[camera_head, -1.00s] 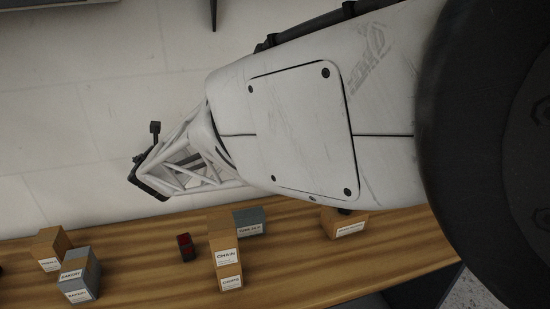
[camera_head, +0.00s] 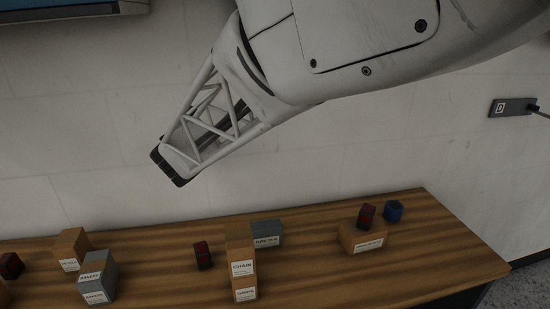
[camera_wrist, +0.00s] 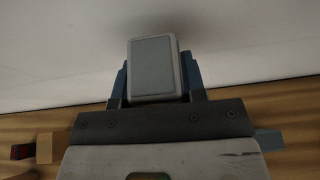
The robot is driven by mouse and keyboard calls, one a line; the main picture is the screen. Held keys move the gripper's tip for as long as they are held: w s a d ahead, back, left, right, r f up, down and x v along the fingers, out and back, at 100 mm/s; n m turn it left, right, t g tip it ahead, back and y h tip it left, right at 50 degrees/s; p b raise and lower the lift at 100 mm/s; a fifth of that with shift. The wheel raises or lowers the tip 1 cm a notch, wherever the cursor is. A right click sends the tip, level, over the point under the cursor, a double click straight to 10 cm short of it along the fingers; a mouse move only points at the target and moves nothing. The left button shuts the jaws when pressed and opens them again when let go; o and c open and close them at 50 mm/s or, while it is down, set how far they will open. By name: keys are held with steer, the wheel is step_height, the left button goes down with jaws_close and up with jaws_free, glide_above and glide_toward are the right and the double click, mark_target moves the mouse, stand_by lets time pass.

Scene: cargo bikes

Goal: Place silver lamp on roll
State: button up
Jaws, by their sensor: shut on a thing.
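In the wrist view my gripper (camera_wrist: 155,60) is shut on a grey, rounded box-like piece, the silver lamp (camera_wrist: 153,72), held between two blue fingers. Its flat darker grey panel faces the camera, with the pale wall behind. The head view shows my white arm, but I cannot make out the fingers or lamp there. A small dark blue round piece, likely the roll (camera_head: 393,211), stands near the right end of the wooden table (camera_head: 330,285). It is beside a red and black lamp (camera_head: 366,214), and apart from my arm.
A brown box (camera_head: 362,241) is close to the blue piece. Stacked chain boxes (camera_head: 241,266), a grey box (camera_head: 267,234), another red-black lamp (camera_head: 202,256), stacked grey boxes (camera_head: 97,278) and a brown box (camera_head: 70,249) occupy the left and middle. The table's front right is clear.

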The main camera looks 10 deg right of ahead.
steer(key=s+d+r+m+g+h, duration=0.25)
steer(key=d+r+m+h, duration=0.4)
steer(key=d+r, duration=0.8)
steer(key=shift+w+d+f+n+t+y, duration=0.45)
steer(key=shift+d+f+n+y, duration=0.65)
steer(key=shift+d, duration=2.55)
steer(key=shift+w+d+f+n+t+y, duration=0.45)
steer(key=shift+d+f, duration=1.1)
steer(key=shift+d, duration=2.1)
steer(key=shift+w+d+f+n+t+y, duration=0.35)
steer(key=shift+d+f+n+y, duration=0.85)
steer(key=shift+d, duration=2.45)
steer(key=s+d+f+n+y, duration=0.3)
steer(key=d+f, duration=0.6)
steer(key=d, duration=0.3)
steer(key=s+d+f+n+g+y, duration=0.1)
steer(key=s+d+f+n+y, duration=0.1)
steer(key=s+d+f, duration=0.3)
steer(key=d+f+y, duration=0.1)
steer(key=d+f, duration=0.3)
steer(key=d, duration=0.4)
steer(key=shift+d+f+n+y, duration=0.15)
steer(key=shift+f+n+y, duration=0.15)
steer(key=shift+f+n, duration=0.1)
